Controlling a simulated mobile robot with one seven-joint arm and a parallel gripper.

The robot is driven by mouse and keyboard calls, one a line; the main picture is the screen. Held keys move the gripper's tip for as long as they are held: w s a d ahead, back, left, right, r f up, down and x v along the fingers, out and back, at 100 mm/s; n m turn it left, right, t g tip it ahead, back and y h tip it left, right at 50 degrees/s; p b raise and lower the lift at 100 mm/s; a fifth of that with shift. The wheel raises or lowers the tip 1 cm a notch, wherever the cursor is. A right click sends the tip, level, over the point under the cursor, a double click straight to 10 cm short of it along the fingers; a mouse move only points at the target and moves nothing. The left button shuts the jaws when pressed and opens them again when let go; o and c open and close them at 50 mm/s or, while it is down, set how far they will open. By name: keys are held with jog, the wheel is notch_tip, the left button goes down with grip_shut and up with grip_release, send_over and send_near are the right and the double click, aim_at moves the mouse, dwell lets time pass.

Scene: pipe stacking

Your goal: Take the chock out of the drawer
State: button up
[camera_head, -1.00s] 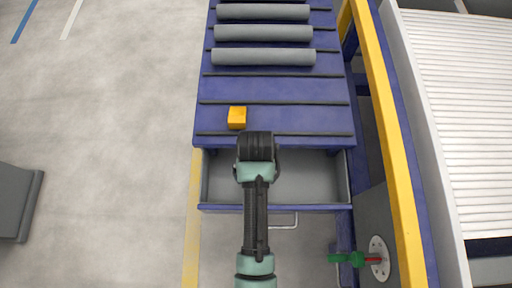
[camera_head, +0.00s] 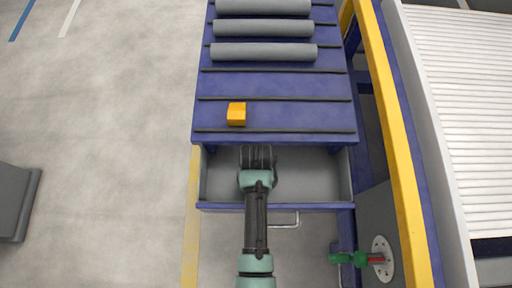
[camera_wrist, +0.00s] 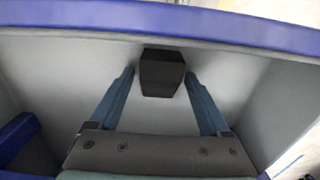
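The open drawer (camera_head: 315,180) is grey inside and sits under the front edge of the blue table. In the wrist view, a dark block (camera_wrist: 162,73), which looks like the chock, lies in the drawer by its wall. My gripper (camera_head: 258,158) reaches into the drawer and hides this block in the head view. Its two blue fingers (camera_wrist: 160,80) are open, one on each side of the dark block, with small gaps seen. An orange chock (camera_head: 237,114) rests on the table top, beyond my gripper.
Several grey pipes (camera_head: 263,52) lie across the far part of the blue table (camera_head: 285,115). A yellow rail (camera_head: 385,130) runs along the right. A green and red valve-like part (camera_head: 362,259) is at lower right. Open floor (camera_head: 100,130) is on the left.

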grip_shut()
jog(key=shift+r, duration=0.1)
